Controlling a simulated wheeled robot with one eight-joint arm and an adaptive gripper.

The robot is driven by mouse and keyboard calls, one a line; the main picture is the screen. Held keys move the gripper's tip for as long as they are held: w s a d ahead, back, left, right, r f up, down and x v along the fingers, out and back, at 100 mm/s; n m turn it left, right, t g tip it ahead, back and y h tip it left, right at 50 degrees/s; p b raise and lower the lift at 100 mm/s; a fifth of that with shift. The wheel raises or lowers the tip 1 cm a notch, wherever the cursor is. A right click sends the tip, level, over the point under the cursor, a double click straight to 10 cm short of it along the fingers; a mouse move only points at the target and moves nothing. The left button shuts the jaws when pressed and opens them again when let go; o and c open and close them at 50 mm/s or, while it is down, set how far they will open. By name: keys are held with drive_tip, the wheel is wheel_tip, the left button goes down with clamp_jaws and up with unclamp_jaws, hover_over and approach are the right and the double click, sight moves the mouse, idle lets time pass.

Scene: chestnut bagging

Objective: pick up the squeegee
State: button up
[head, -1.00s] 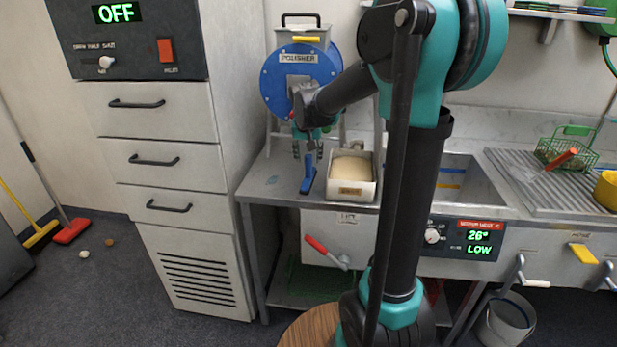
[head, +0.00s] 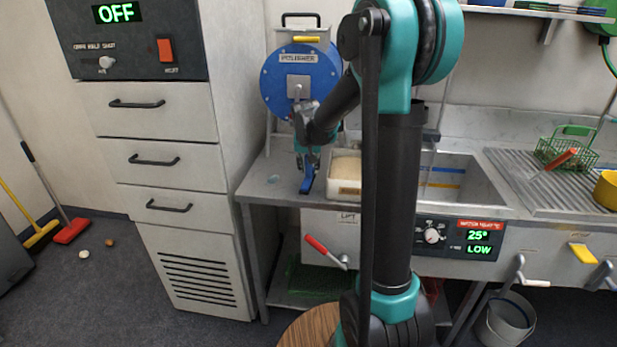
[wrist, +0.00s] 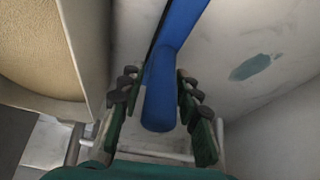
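The blue squeegee (head: 306,185) is on the metal counter, to the left of a white bin. In the wrist view, its blue handle (wrist: 160,97) runs between the two fingers of my gripper (wrist: 156,80). The fingers are open, one on each side of the handle. A gap shows on the left, and the right finger is very close to the handle; I cannot tell if it touches. In the head view, my gripper (head: 307,160) is low over the squeegee and hides part of it. The squeegee's far end is out of the wrist view.
The white bin (head: 344,189) with tan contents stands close on the right; its wall (wrist: 88,55) is beside the left finger. The blue polisher drum (head: 273,82) stands behind. A tall grey cabinet (head: 222,200) is on the left. A sink (head: 470,196) is further right.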

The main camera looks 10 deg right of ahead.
clamp_jaws()
drive_tip(key=shift+r, duration=0.15)
